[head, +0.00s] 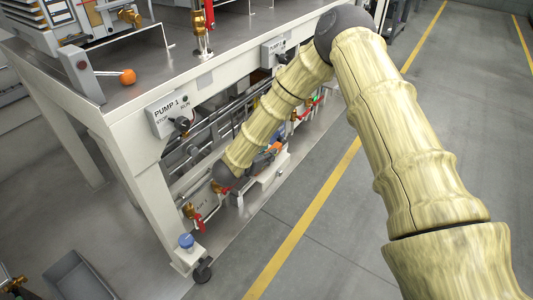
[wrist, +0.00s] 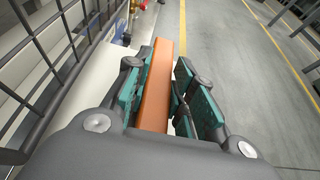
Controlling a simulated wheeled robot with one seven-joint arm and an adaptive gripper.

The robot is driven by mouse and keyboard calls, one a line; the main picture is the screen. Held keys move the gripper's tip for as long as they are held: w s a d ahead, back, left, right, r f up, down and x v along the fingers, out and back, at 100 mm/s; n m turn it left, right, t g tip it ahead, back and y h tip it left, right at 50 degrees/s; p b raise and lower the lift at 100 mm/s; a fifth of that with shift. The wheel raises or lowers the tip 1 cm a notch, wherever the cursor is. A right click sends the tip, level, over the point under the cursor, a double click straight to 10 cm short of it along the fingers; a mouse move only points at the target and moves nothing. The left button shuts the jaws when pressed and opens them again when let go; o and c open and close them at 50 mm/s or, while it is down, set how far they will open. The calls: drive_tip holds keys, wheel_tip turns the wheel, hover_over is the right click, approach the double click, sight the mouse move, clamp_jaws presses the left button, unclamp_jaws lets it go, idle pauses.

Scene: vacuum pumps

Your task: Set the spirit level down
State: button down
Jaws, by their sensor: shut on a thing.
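The spirit level (wrist: 160,95) shows in the wrist view as a long orange bar, pointing away from the camera. My gripper (wrist: 159,72) is shut on it, with teal finger pads on both sides. The level's near end is hidden by the gripper body. Grey floor shows beyond the level in the wrist view.
The white-framed bench (head: 118,85) has a PUMP 1 switch box (head: 172,113), pipes and red-handled valves (head: 198,222) below. A dark wire rack (wrist: 50,65) is close on the left in the wrist view. Open floor with a yellow line (head: 305,222) lies right of the bench.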

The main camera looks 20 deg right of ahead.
drive_tip(key=shift+f, duration=0.2)
idle(0.6)
drive_tip(key=c, duration=1.1)
unclamp_jaws()
drive_tip(key=v, duration=1.2)
clamp_jaws()
